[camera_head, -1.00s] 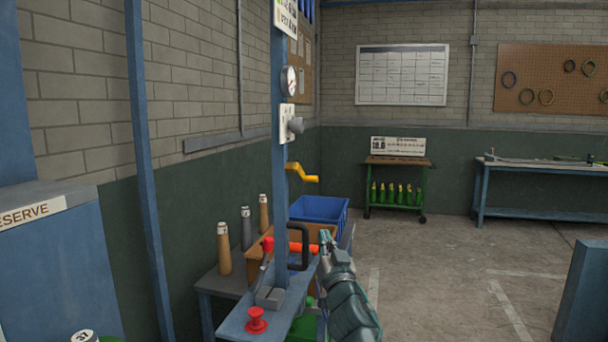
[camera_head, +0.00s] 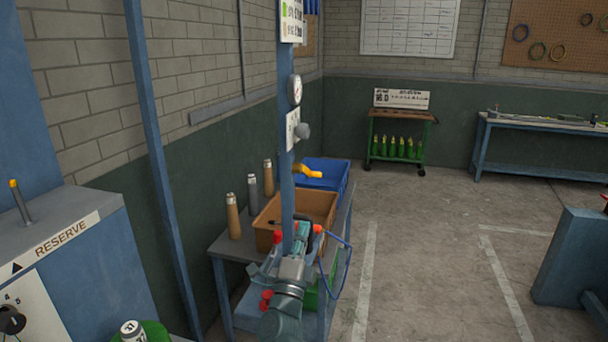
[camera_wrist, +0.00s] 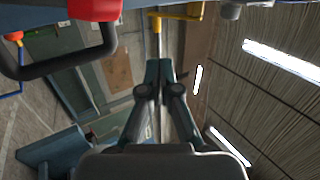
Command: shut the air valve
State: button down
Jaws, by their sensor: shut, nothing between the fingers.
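A yellow cranked lever (camera_head: 306,171) sticks out to the right from the blue post (camera_head: 286,190), below the gauge and grey knob. It looks like the air valve's handle, but no label on it can be read. It also shows at the top of the wrist view (camera_wrist: 185,13). My gripper (camera_head: 300,236) is below the lever, by the lower post, and hides part of the bench fittings. In the wrist view my gripper (camera_wrist: 160,66) has its fingers together with nothing between them, apart from the lever.
A black loop handle (camera_wrist: 75,62) and a red part (camera_wrist: 95,8) are close at upper left in the wrist view. A round gauge (camera_head: 295,89) and grey knob (camera_head: 302,131) sit on the post. An orange bin (camera_head: 310,205) and blue bin (camera_head: 325,175) stand behind. Open floor lies right.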

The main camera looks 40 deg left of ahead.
jog(key=p, duration=0.6)
send_near(312, 172)
jog(key=w+d+x, duration=0.1)
jog(key=x, duration=0.5)
jog(key=shift+f+m, duration=0.2)
jog(key=shift+m, duration=0.1)
jog(key=shift+a+f+b, duration=0.15)
jog(key=shift+a+b, duration=0.1)
jog(key=shift+b, duration=0.8)
jog(key=shift+w+b, duration=0.15)
jog(key=shift+b, duration=0.25)
